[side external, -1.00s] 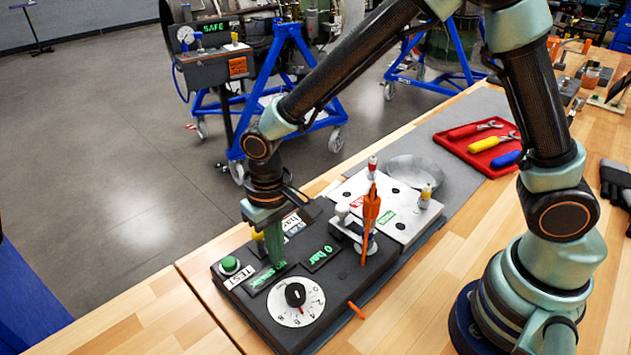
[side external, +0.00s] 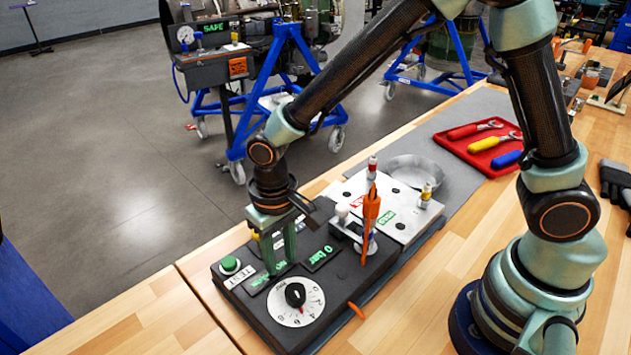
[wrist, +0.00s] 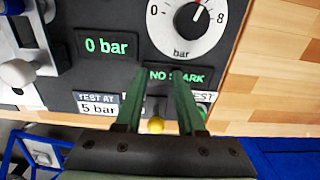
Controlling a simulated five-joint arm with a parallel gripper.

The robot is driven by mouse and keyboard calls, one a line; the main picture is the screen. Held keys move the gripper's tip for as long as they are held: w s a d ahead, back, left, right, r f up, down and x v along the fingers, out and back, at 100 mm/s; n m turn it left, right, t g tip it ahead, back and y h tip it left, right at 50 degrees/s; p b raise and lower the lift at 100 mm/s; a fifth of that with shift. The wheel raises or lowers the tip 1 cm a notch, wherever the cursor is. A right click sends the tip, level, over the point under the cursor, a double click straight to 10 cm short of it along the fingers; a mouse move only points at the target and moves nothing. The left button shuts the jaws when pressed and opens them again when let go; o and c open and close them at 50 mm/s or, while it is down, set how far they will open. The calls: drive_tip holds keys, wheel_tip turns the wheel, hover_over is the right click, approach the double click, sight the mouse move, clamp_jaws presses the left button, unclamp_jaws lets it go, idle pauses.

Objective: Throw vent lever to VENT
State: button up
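My gripper (side external: 280,268) hangs over the black control box (side external: 240,297), its two green fingers apart with a gap between them. In the wrist view the fingers (wrist: 160,75) point at the "NO MARK" display, and a small yellow ball knob (wrist: 155,125) shows between them, not visibly held. The knob also shows in the side view (side external: 255,236), beside the fingers. A white-knobbed lever (side external: 343,210) stands on the box to the right; the wrist view shows a white knob (wrist: 17,73) at left. I cannot read a VENT label, so which lever is the vent lever is unclear.
The box carries a dial (side external: 296,301), a green TEST button (side external: 229,264) and a "0 bar" display (wrist: 107,45). An orange tool (side external: 371,210) stands upright near the white plate (side external: 405,218). A red tool tray (side external: 482,146) lies farther back.

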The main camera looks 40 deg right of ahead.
drive_tip(key=shift+r, duration=0.1)
wheel_tip(320, 180, up, 7)
idle(1.1)
